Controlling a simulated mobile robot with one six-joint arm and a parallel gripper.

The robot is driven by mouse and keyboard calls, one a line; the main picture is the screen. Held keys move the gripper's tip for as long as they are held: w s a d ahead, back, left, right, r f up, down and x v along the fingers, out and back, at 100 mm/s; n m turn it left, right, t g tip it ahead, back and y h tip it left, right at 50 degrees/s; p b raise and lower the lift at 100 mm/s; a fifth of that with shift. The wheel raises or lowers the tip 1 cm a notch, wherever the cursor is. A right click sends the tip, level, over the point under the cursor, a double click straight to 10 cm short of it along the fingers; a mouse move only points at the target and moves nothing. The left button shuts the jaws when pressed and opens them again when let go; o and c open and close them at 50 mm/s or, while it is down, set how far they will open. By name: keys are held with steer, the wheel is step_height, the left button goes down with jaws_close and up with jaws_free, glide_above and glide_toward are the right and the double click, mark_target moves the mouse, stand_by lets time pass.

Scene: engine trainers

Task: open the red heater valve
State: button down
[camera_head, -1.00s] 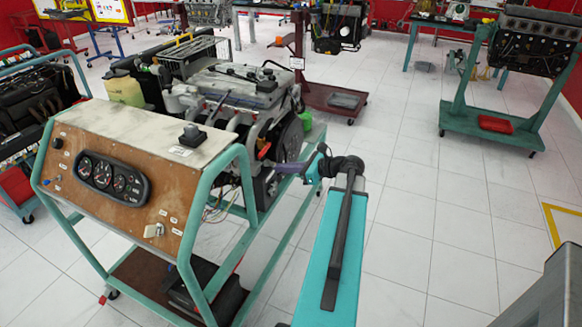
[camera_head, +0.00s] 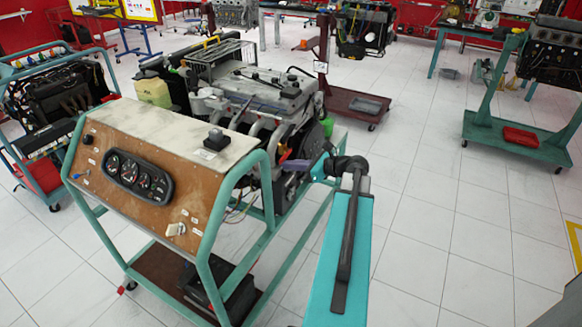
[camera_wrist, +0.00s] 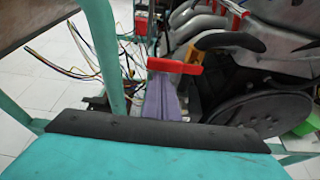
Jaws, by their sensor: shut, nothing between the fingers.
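The red valve handle (camera_wrist: 175,66) shows in the wrist view as a short red bar lying crosswise, beside the engine and just beyond my fingertips. My gripper (camera_wrist: 163,82) has pale purple fingers that are shut, with nothing between them. The fingertips are just below the red bar in the picture; whether they touch it I cannot tell. In the head view my gripper (camera_head: 284,165) reaches left from my turquoise arm to the near side of the engine (camera_head: 255,95). The red handle is not clearly seen there.
The engine stand has a green frame (camera_head: 205,275) and a brown gauge panel (camera_head: 135,180). Loose wires (camera_wrist: 85,60) hang left of the fingers, next to a green post (camera_wrist: 103,50). A round dark pulley (camera_wrist: 262,112) is on the right. Open tiled floor lies right of the stand.

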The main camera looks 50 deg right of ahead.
steer(key=shift+r, duration=0.1)
stand_by(0.3)
steer(key=shift+m+y+p, duration=0.3)
steer(key=shift+m+p, duration=0.1)
steer(key=shift+p, duration=0.15)
